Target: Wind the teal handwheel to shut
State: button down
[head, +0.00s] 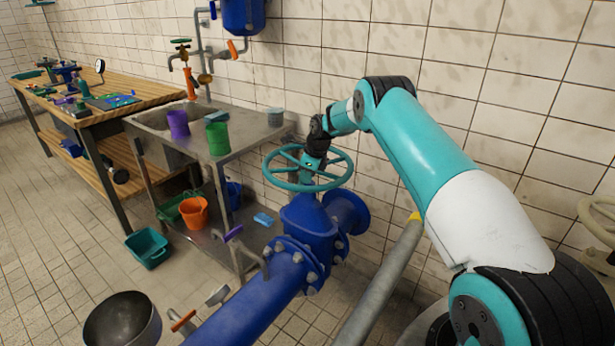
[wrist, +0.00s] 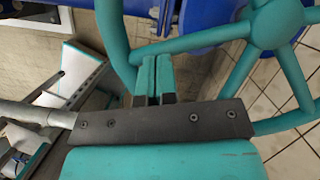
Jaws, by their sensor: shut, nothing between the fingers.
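The teal handwheel (head: 272,174) lies roughly flat on top of the blue valve, right of the sink bench in the head view. In the wrist view its rim (wrist: 113,35), spokes (wrist: 205,41) and hub (wrist: 275,22) fill the upper part. My gripper (head: 309,163) reaches down over the wheel from the wall side. In the wrist view my gripper (wrist: 153,72) shows two teal fingers pressed together with nothing between them. The fingertips are inside the rim, close against one spoke; I cannot tell whether they touch it.
The blue valve and pipe (head: 260,300) stand below the wheel. A grey slanted pipe (head: 385,280) runs to their right. The metal sink bench (head: 245,138) is left of the wheel, with a green cup (head: 218,138) on it. The tiled wall is close behind.

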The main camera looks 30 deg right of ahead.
jog(key=shift+w+a, duration=0.15)
jog(key=shift+a, duration=0.05)
jog(key=shift+w+a+f, duration=0.1)
jog(key=shift+w+a, duration=0.35)
jog(key=shift+a, duration=0.15)
jog(key=shift+m, duration=0.9)
jog(key=shift+w+a+b, duration=0.35)
jog(key=shift+w+a, duration=0.3)
jog(key=shift+w, duration=0.3)
jog(key=shift+w+a+b, duration=0.35)
jog(key=shift+w+a, duration=0.3)
jog(key=shift+w, duration=0.25)
jog(key=shift+f, duration=0.1)
